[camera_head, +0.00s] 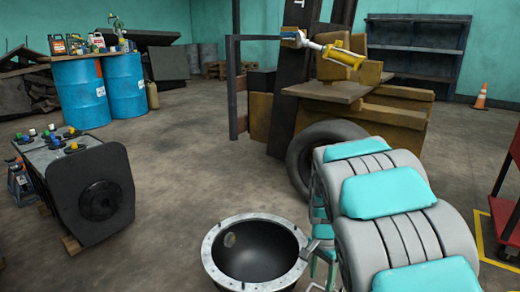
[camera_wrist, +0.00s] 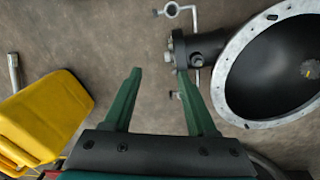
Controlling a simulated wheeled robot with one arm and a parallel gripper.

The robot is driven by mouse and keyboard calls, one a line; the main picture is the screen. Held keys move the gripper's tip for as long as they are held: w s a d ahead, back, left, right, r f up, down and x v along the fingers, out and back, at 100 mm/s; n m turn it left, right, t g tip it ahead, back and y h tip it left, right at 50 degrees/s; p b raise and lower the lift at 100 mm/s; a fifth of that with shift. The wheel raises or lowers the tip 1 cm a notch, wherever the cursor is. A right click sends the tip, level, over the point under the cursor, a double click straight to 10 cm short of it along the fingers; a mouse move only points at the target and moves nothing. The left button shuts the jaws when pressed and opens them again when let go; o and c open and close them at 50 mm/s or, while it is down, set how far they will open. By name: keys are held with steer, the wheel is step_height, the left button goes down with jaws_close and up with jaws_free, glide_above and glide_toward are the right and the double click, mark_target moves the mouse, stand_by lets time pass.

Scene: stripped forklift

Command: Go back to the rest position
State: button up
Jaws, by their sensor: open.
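My gripper (camera_wrist: 159,72) shows in the wrist view with its two green fingers spread apart and nothing between them. Bare concrete floor lies beyond the fingertips. In the head view my grey and turquoise arm fills the lower right, and it mostly hides the gripper. A black bowl-shaped housing with a pale bolted flange (camera_head: 207,262) stands just left of the arm. Its flange also shows at the right of the wrist view (camera_wrist: 222,80), to the right of the fingers and apart from them. A yellow object (camera_wrist: 42,115) lies left of the fingers, partly cut off.
The stripped forklift (camera_head: 400,122) with its wheel (camera_head: 312,150) stands behind my arm. A black battery-like block (camera_head: 92,195) is at left, blue drums (camera_head: 80,92) behind it. A red cart (camera_head: 505,190) is at the right edge. The middle floor is clear.

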steer(key=s+r+n+p, duration=0.1)
steer(key=s+r+n, duration=0.2)
steer(key=s, duration=0.7)
steer(key=s+a+r+n+g+p, duration=0.1)
steer(key=s+r+n, duration=0.3)
steer(key=s, duration=0.7)
steer(key=s+r+n+p, duration=0.2)
steer(key=s+r, duration=0.4)
steer(key=s, duration=0.4)
steer(key=shift+s+a+r+n, duration=0.15)
steer(key=shift+s+a+n, duration=0.15)
steer(key=shift+n, duration=0.4)
